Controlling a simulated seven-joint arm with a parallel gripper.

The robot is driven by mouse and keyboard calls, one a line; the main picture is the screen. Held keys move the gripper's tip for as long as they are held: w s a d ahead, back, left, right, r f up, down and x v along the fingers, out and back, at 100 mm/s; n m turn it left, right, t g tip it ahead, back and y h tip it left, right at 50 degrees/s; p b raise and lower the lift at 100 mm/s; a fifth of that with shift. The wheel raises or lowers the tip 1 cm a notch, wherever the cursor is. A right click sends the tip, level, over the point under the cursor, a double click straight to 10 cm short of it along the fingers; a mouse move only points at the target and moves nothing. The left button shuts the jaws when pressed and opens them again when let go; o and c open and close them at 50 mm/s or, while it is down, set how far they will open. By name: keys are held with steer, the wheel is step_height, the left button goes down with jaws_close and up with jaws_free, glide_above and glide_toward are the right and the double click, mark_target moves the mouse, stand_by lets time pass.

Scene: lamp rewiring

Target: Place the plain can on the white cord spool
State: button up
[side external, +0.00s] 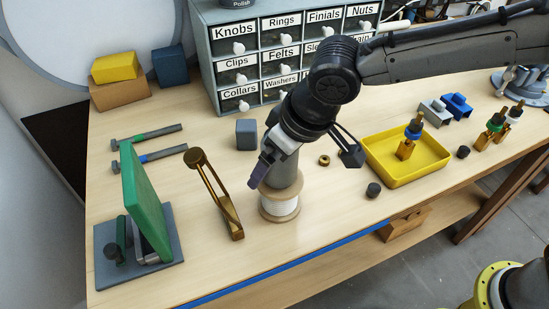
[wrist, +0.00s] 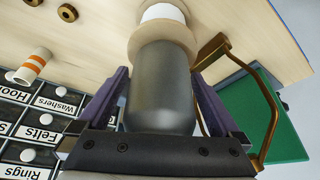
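The plain can (wrist: 162,88) is dark grey and smooth. In the wrist view it lies between the two purple fingers of my gripper (wrist: 161,74), whose tips meet its sides. In the side view my gripper (side external: 275,172) comes down from the upper right around the can, with one purple finger in front at its left; the other finger is hidden. The white cord spool (side external: 280,208) stands upright on the bench, with tan flanges and white cord. The can is upright over its top flange and appears to rest on it. The spool also shows beyond the can in the wrist view (wrist: 160,35).
A brass arm (side external: 220,195) and a green panel on a stand (side external: 145,215) are left of the spool. A yellow tray (side external: 405,170) is to the right. Labelled drawers (side external: 280,55) stand behind. An orange-striped can (wrist: 33,66) shows in the wrist view.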

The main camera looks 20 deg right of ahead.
steer(key=v, duration=1.2)
steer(key=shift+r, duration=0.2)
steer(key=shift+d, duration=0.1)
steer(key=s+d+m, duration=0.1)
steer(key=s+d, duration=0.1)
steer(key=d, duration=0.8)
steer(key=s+d+m, duration=0.2)
steer(key=s+d, duration=0.1)
steer(key=d, duration=0.8)
steer(key=s+d+f+m+t+h, duration=0.1)
steer(key=s+d+f+m+h, duration=0.1)
steer(key=s+d+f, duration=0.4)
steer(key=s+d, duration=0.4)
steer(key=s, duration=0.1)
steer(key=shift+s+d+f+t, duration=0.3)
steer(key=shift+d+f, duration=0.05)
steer(key=shift+f, duration=0.05)
